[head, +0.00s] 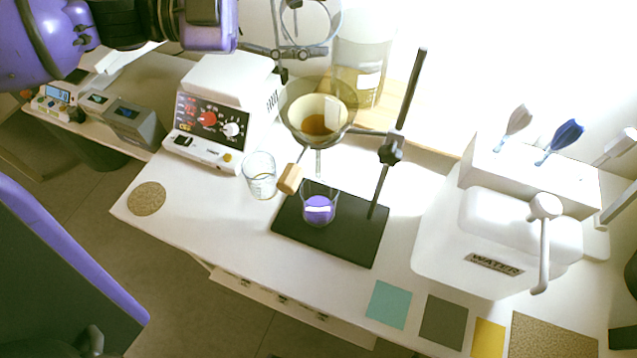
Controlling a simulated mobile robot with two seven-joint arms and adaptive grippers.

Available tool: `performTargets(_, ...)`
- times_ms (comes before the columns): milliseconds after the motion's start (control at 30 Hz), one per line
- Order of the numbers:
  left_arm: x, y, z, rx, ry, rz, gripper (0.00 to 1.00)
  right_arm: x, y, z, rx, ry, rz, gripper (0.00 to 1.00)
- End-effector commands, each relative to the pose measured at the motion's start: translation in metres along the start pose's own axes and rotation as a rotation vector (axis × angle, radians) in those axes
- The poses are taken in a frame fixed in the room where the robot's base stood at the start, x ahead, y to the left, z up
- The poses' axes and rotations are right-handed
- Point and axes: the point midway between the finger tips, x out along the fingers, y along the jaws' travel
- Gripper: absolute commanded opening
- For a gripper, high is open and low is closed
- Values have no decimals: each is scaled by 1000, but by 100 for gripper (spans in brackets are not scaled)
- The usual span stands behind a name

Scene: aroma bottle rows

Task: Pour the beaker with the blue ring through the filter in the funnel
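A glass funnel (345,128) sits in the stand's ring, with a pale filter (302,108) inside holding some amber-brown matter at its bottom. Under its stem, a glass beaker (333,213) with purple contents stands on the black stand base (345,244). Another clear beaker (260,176) with graduation marks stands on the table left of the base and looks empty or nearly so. I cannot make out a blue ring on either beaker. A purple and black arm of mine reaches in at the upper left, but its fingers do not show. The right gripper is out of view.
A hotplate-like device (215,112) with red and white knobs stands at the left. A white WATER container (470,245) stands at the right. A cork mat (146,198) and coloured squares (388,305) lie near the front edge. A wooden block (290,178) is beside the funnel stem.

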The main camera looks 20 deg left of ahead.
Motion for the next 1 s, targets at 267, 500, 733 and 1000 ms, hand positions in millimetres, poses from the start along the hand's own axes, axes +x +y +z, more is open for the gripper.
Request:
performTargets(267,1,8,14,-111,13,0,20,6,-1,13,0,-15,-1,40)
performTargets(500,3,22,34,-336,43,1,20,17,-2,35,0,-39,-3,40)
performTargets(733,4,28,46,-482,64,0,20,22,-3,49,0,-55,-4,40)
performTargets(1000,4,27,45,-493,65,-1,20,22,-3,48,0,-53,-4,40)
